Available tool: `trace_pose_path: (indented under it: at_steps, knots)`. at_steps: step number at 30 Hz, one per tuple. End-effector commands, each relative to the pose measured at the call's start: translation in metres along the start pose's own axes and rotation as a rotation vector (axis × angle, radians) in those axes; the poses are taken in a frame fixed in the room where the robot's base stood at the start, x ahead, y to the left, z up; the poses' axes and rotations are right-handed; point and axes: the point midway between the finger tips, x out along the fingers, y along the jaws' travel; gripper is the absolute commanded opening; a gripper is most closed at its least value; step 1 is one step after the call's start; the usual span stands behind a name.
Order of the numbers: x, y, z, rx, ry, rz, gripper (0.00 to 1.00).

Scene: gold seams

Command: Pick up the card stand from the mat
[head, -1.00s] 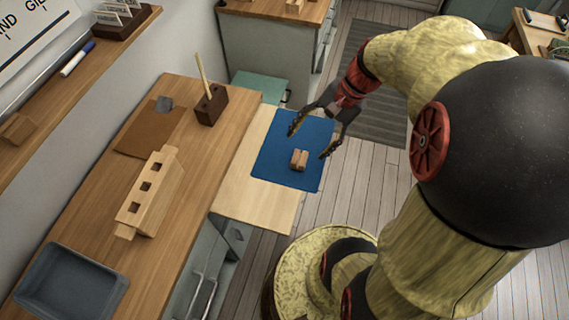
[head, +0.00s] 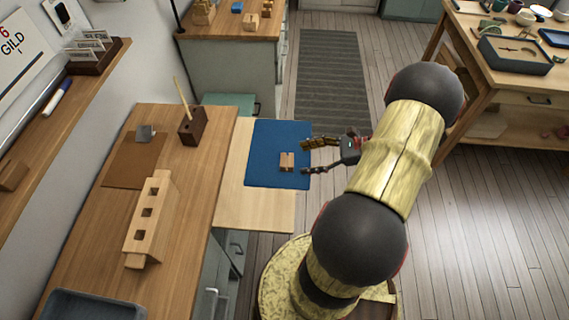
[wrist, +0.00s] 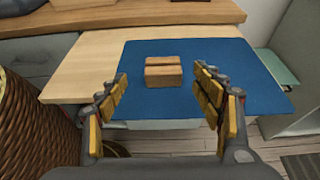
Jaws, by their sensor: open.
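The card stand is a small light-wood block with a dark slot across its top. It sits on the blue mat (head: 265,137), near the mat's right side in the head view (head: 287,162). In the wrist view the card stand (wrist: 163,72) is ahead of my gripper, between the lines of its two fingers. My gripper (head: 306,157) is open and empty, just right of the card stand in the head view. Its fingers (wrist: 165,115) are spread wide in the wrist view, and a gap separates them from the block.
The mat lies on a pale wood board (head: 257,209) beside the workbench (head: 194,188). The bench holds a slotted wooden rack (head: 150,220), a dark block with a stick (head: 193,125) and a grey tray (head: 90,306). Open floor (head: 470,230) lies to the right.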

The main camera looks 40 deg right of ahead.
Motion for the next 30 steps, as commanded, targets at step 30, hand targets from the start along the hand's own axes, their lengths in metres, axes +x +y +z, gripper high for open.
trace_pose_path:
  at_steps: [30]
  knots:
    - [0.064, -0.005, 0.003, -0.002, 0.002, 0.002, 0.54]
